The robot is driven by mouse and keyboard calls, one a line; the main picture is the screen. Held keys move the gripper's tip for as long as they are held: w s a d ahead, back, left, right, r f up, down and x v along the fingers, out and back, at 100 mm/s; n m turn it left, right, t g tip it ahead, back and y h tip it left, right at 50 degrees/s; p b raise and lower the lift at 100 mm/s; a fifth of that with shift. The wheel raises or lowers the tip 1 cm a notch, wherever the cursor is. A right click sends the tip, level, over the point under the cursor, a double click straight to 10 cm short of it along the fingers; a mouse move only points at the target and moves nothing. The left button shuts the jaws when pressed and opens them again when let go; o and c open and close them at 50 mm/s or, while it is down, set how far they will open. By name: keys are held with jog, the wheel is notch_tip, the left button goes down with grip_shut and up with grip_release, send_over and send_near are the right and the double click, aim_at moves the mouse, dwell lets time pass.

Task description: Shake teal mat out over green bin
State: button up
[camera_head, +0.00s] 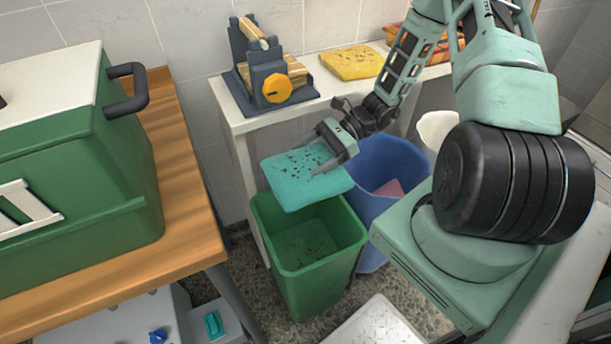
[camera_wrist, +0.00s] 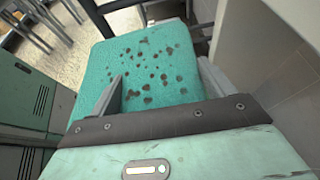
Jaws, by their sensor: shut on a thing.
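The teal mat (camera_head: 296,185) is held above the green bin (camera_head: 313,278), over its far part, in the head view. Dark specks lie on the mat's top face. Dark bits also lie on the bin's floor. My gripper (camera_head: 328,162) is shut on the mat's edge. In the wrist view the mat (camera_wrist: 146,50) spreads out beyond the fingers of my gripper (camera_wrist: 152,95), with many dark spots on it. The green bin is not clearly visible in the wrist view.
A blue bin (camera_head: 385,164) with something pink inside stands right beside the green bin. A white shelf (camera_head: 290,113) behind carries a grey device with a yellow knob (camera_head: 277,88) and a yellow cloth (camera_head: 353,62). A wooden table (camera_head: 180,170) with a green box (camera_head: 75,170) stands left.

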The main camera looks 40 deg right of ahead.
notch_tip(320, 180, up, 5)
jog(key=p, duration=0.2)
jog(key=shift+f+p, duration=0.2)
jog(key=shift+p, duration=0.15)
notch_tip(320, 180, down, 8)
jog(key=b, duration=0.5)
jog(key=shift+r, duration=0.35)
